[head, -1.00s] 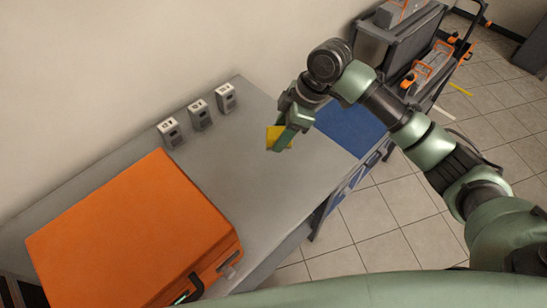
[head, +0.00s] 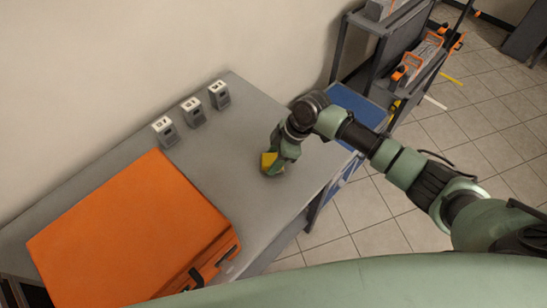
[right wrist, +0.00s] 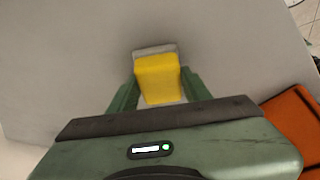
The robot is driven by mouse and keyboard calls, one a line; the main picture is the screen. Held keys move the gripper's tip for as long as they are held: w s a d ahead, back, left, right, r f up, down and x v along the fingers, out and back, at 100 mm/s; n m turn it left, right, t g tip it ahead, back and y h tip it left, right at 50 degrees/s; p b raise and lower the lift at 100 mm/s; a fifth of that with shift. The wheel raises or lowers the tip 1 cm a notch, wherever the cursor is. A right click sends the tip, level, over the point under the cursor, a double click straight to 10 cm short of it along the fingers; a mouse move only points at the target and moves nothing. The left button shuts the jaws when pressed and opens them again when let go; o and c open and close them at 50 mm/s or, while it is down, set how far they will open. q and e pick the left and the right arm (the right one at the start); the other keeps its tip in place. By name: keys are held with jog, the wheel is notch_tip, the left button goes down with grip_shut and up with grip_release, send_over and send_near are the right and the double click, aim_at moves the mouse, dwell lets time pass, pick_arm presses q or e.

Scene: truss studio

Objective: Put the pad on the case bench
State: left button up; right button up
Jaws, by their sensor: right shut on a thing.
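The pad is a small yellow block (head: 267,160). In the right wrist view the yellow pad (right wrist: 158,76) has a light grey edge showing at its far side. My right gripper (head: 278,166) is shut on it, with a green finger on either side in the right wrist view. The case bench is a long grey-topped table (head: 245,135) along the wall. The pad is over the bare right part of its top, low at the surface; I cannot tell if it touches. My left gripper is not in view.
A large orange case (head: 130,235) takes up the left of the bench. Several small grey boxes (head: 194,111) stand along the wall side. A blue surface (head: 357,105) and a dark shelf cart (head: 405,60) lie beyond the right end. Bench top around the pad is clear.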

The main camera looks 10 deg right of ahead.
jog(key=o, duration=1.3)
jog(key=shift+f, duration=0.1)
jog(key=shift+r, duration=0.25)
jog(key=b+v, duration=0.1)
jog(key=v, duration=1)
jog(key=shift+d+r, duration=0.2)
jog(key=shift+r, duration=0.15)
